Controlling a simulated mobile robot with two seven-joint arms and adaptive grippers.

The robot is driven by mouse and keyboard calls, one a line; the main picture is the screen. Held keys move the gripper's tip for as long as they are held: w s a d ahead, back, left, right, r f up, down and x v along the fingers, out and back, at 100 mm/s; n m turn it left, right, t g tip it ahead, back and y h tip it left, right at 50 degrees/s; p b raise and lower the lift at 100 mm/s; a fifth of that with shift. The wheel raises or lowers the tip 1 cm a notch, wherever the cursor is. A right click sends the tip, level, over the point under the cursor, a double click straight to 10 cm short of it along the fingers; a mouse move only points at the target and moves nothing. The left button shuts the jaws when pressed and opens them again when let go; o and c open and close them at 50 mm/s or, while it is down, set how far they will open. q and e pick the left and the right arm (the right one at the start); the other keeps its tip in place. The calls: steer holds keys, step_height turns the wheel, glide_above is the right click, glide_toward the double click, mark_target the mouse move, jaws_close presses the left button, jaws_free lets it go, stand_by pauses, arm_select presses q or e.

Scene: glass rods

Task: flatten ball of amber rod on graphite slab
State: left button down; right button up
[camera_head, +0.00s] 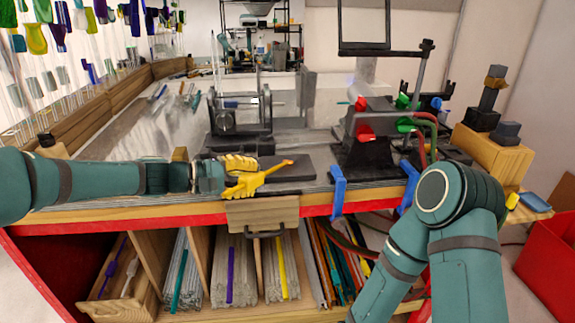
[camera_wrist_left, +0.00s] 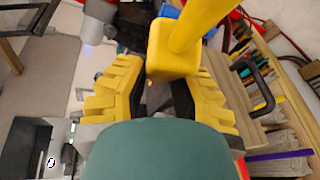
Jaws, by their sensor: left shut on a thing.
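My left gripper (camera_head: 243,174) reaches in from the left over the bench front, its yellow fingers shut on the amber rod (camera_head: 272,170). The rod points right, and its orange tip lies over the dark graphite slab (camera_head: 301,173). I cannot tell whether the tip touches the slab or how round it is. In the left wrist view, the yellow rod (camera_wrist_left: 190,32) rises large from between the fingers (camera_wrist_left: 158,88), and its tip is out of frame. My right arm is folded at the lower right, its gripper out of view.
The black torch (camera_head: 368,148) with red and green knobs and hoses stands right of the slab. A black roller stand (camera_head: 240,122) stands behind the left gripper. Blue clamps (camera_head: 338,190) grip the bench front edge. Shelves below hold several rod bundles (camera_head: 233,270). A wooden block (camera_head: 493,150) sits at right.

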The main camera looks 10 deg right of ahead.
arm_select(q)
step_height(320, 180, up, 7)
steer(key=p, duration=0.4)
